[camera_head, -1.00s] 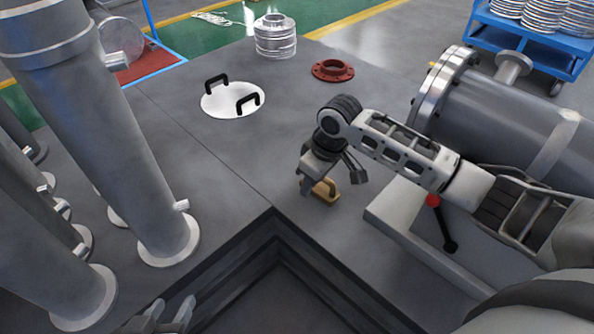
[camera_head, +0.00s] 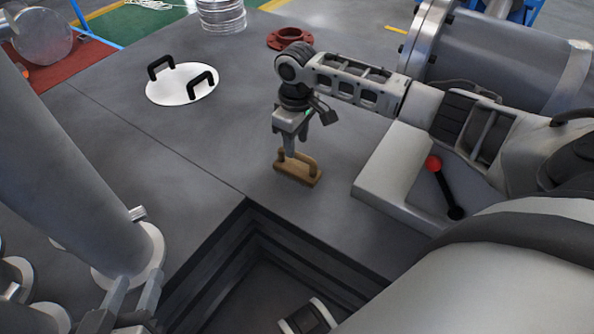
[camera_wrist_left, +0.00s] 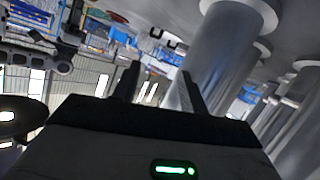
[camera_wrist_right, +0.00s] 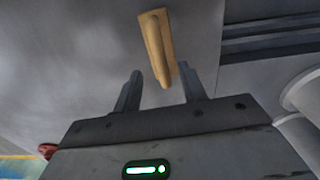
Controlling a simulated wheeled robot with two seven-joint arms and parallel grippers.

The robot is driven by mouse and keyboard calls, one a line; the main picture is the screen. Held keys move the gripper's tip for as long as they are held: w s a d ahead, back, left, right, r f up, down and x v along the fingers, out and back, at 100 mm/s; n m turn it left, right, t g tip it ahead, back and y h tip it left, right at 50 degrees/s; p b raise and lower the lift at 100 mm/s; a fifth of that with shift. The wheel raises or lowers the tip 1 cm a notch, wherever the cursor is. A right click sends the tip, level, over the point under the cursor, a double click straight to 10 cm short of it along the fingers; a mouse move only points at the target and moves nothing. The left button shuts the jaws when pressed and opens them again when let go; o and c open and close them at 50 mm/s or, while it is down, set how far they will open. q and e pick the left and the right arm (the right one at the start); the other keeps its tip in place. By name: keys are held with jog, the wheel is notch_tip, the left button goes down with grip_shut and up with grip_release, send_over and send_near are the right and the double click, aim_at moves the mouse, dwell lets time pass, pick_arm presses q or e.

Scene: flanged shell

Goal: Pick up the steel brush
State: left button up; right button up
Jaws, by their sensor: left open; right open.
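The steel brush (camera_head: 298,172) has a tan wooden body with a raised handle and lies on the grey floor plate near the pit corner. It also shows in the right wrist view (camera_wrist_right: 155,42), its near end close to the gap between the fingers. My right gripper (camera_head: 288,150) points down at the brush, open, with its fingers near the handle. In the right wrist view my right gripper (camera_wrist_right: 163,90) has no part of the brush clamped. My left gripper (camera_head: 133,290) is open and empty at the lower left, far from the brush; the left wrist view shows its fingers (camera_wrist_left: 158,88) apart.
A square stepped pit (camera_head: 265,265) opens in front of the brush. A white disc with two black handles (camera_head: 182,84) and a red flange (camera_head: 288,38) lie behind. A large flanged shell (camera_head: 500,55) stands right, and grey columns (camera_head: 60,160) stand left.

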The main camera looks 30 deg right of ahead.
aim_at(297, 153)
jog(key=f+b, duration=0.2)
jog(key=f, duration=0.3)
jog(key=shift+s+b, duration=0.2)
jog(key=shift+b, duration=0.2)
jog(key=shift+f, duration=0.2)
jog(key=shift+r, duration=0.1)
pick_arm(q)
jog(key=shift+w+d+r+n+t+h, duration=0.2)
jog(key=shift+d+r+n+t+h, duration=0.15)
jog(key=shift+r+t+h, duration=0.3)
pick_arm(e)
grip_shut()
